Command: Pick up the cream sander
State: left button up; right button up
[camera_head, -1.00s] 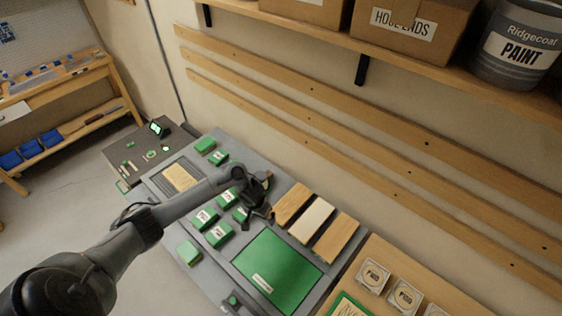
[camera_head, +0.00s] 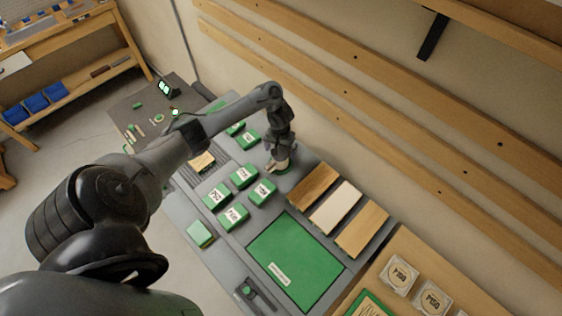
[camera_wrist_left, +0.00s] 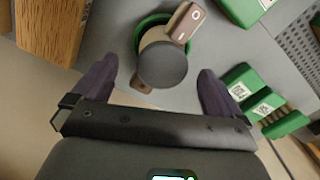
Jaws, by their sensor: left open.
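The sander (camera_wrist_left: 154,36) shows in the left wrist view, with a round dark grey top, a cream body and a brown box-like part with a pale label. It sits on or inside a green ring (camera_wrist_left: 150,20) on the grey bench. My left gripper (camera_head: 279,157) points down over it in the head view, hiding much of it. In the left wrist view its two fingers are open, one on each side of the sander, with gaps and no visible contact. My right gripper is not in view.
Several labelled green blocks (camera_head: 244,176) stand beside the sander. Wooden and white boards (camera_head: 335,207) lie to its right in the head view. A green mat (camera_head: 295,260) lies nearer. The slatted wall (camera_head: 330,118) rises behind the bench.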

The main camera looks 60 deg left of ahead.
aim_at(280, 156)
pick_arm(q)
jog(key=shift+w+a+f+b, duration=0.1)
jog(key=shift+f+b, duration=0.1)
jog(key=shift+f, duration=0.75)
jog(key=shift+s+a+f+b, duration=0.15)
jog(key=shift+f+b, duration=0.1)
jog(key=shift+f, duration=0.75)
jog(key=shift+w+a+f+b, duration=0.1)
jog(key=shift+w+f+b, duration=0.1)
jog(key=shift+f, duration=0.75)
jog(key=shift+r, duration=0.1)
jog(key=c, duration=1.7)
jog(key=shift+r, duration=0.1)
jog(key=shift+r, duration=0.5)
jog(key=r, duration=0.1)
jog(key=r+p, duration=0.1)
jog(key=r, duration=0.1)
jog(key=shift+w+d+r, duration=0.15)
jog(key=shift+d+r, duration=0.05)
jog(key=shift+w+d+r+p, duration=0.65)
jog(key=shift+w+d+r, duration=0.45)
jog(key=shift+d, duration=0.4)
jog(key=shift+w+d+r+p, duration=0.6)
jog(key=shift+w+d+r, duration=0.45)
jog(key=shift+d, duration=0.5)
jog(key=shift+w+d+r+p, duration=0.65)
jog(key=shift+w+d+r, duration=0.45)
jog(key=shift+d, duration=0.4)
